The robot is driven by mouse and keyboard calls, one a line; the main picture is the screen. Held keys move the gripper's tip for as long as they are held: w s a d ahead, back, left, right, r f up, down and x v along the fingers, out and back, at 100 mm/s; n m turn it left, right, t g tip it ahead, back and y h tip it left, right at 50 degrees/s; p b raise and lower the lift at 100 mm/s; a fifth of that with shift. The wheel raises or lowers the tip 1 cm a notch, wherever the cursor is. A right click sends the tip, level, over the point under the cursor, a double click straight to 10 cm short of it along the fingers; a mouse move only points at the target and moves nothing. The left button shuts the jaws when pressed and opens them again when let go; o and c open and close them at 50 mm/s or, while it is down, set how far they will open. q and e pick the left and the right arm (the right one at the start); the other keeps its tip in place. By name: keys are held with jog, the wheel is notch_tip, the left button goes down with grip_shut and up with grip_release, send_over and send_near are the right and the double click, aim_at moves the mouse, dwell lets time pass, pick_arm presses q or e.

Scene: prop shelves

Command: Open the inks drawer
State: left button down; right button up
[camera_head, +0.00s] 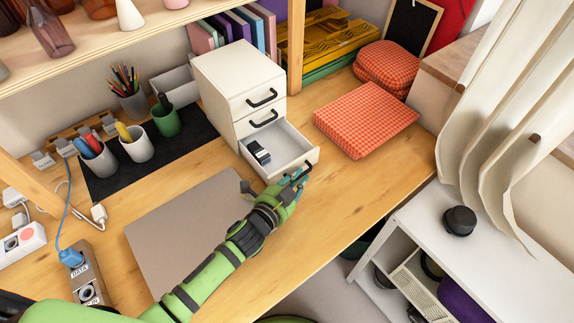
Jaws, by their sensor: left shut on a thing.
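A small white drawer cabinet (222,78) stands on the wooden desk. Its two upper drawers are closed, each with a black handle. The bottom drawer (296,143) is pulled out toward me, and a dark blue and white item (258,152) lies inside it near the left side. I cannot read any label on the drawers. My left gripper (298,180) is at the front of the bottom drawer, shut on its black handle, which it partly hides. My right gripper is not in view.
A grey-brown mat (180,226) lies under my left arm. Pen cups, including a green one (167,121), stand left of the cabinet. An orange checked box (365,126) lies to its right. A white shelf unit (440,235) and hanging cloth (505,110) are at the right.

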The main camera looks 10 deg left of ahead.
pick_arm(q)
jog(key=shift+s+d+r, duration=0.2)
jog(key=shift+d+r, duration=0.3)
jog(key=shift+d, duration=0.1)
jog(key=c, duration=1.4)
grip_release()
jog(key=shift+o, duration=0.2)
jog(key=shift+s+d, duration=0.15)
jog(key=shift+s, duration=0.05)
jog(key=shift+f, duration=0.2)
jog(key=shift+a, duration=0.2)
jog(key=shift+s+a, duration=0.15)
jog(key=shift+s, duration=0.2)
jog(key=v, duration=1.1)
jog(key=shift+s+r, duration=0.1)
jog(key=shift+r, duration=0.05)
